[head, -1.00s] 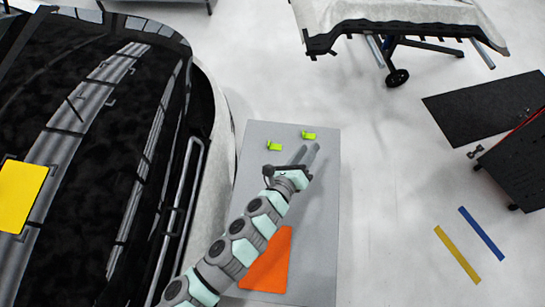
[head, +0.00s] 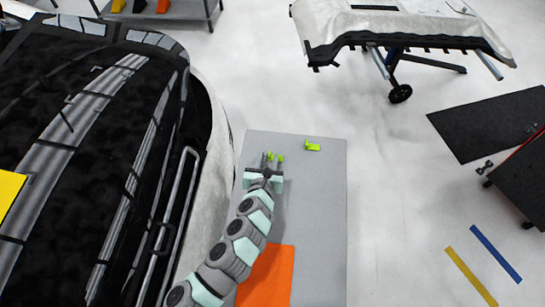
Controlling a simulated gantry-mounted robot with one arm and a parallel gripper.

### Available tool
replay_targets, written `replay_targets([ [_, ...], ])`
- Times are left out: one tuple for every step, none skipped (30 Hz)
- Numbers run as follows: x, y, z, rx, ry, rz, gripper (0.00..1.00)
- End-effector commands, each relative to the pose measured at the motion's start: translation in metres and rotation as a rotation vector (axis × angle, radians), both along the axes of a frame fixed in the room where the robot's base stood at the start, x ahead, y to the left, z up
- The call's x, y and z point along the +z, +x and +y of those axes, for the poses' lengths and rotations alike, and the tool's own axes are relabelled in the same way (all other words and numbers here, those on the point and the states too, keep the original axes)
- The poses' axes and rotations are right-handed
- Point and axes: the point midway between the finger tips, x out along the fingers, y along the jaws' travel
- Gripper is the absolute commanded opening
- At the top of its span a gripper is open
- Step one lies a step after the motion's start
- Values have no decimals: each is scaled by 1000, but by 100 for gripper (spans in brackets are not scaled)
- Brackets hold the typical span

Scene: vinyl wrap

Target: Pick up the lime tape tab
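Two small lime tape tabs are on the grey table (head: 318,210) in the head view. One lime tab (head: 312,146) lies clear on the right near the table's far edge. The other lime tab (head: 270,156) is to its left, at my gripper's fingers and partly hidden by them. My gripper (head: 272,158) is open, its two fingers apart, with lime showing between and beside the fingertips. I cannot tell whether the fingers touch the tab.
An orange piece (head: 268,278) lies at the near part of the table, partly behind my arm. A black car (head: 90,170) stands close on the left. A wheeled stand (head: 400,93) and dark panels (head: 490,125) are beyond the table to the right.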

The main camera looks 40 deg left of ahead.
Motion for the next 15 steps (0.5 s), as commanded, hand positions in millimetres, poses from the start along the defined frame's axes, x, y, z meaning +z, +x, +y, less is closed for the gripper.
replay_targets([
  [-6,5,4,2,-3,-2,31],
  [-8,8,7,4,-4,-3,31],
  [-10,13,10,4,-5,-4,31],
  [-11,16,12,2,-4,-4,31],
  [-11,19,14,3,-2,-4,31],
  [-14,22,16,3,-3,-2,31],
  [-15,24,18,2,-3,-1,31],
  [-17,25,19,3,-3,0,31],
  [-18,27,21,3,-3,1,31],
  [-19,28,22,1,-2,2,31],
  [-19,29,22,1,-1,3,31],
  [-19,29,22,0,-1,2,31],
  [-19,30,22,0,0,2,31],
  [-18,30,22,0,0,2,31],
  [-18,30,22,0,0,2,31],
])
